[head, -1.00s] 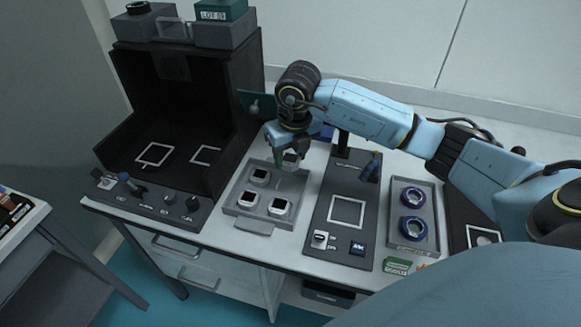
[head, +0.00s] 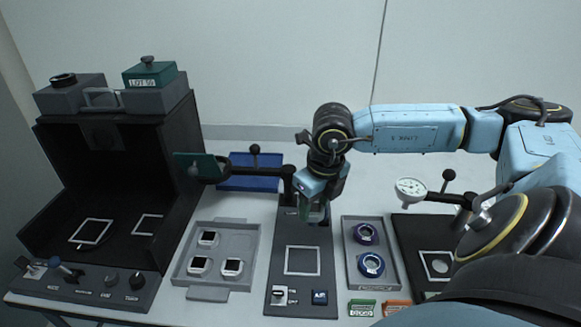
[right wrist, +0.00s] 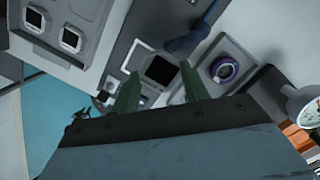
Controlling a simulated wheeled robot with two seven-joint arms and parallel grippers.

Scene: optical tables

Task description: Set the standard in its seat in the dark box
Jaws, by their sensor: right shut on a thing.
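The dark box (head: 172,175) stands open at the left of the head view, with two white square outlines on its floor, the left one (head: 92,233) and the right one (head: 147,225). My right gripper (head: 314,212) is above the back of the grey panel in the middle of the table. It is shut on a standard, a pale-framed dark square (right wrist: 160,69), which shows between the green fingertips (right wrist: 158,82) in the right wrist view. The fingers largely hide it in the head view. Three similar standards (head: 199,264) sit in the grey tray (head: 183,283). My left gripper is out of view.
A green plate (head: 190,166) on a dark arm juts out beside the box. A blue tray (head: 250,184) lies behind. Knobs (head: 137,280) line the box's front.

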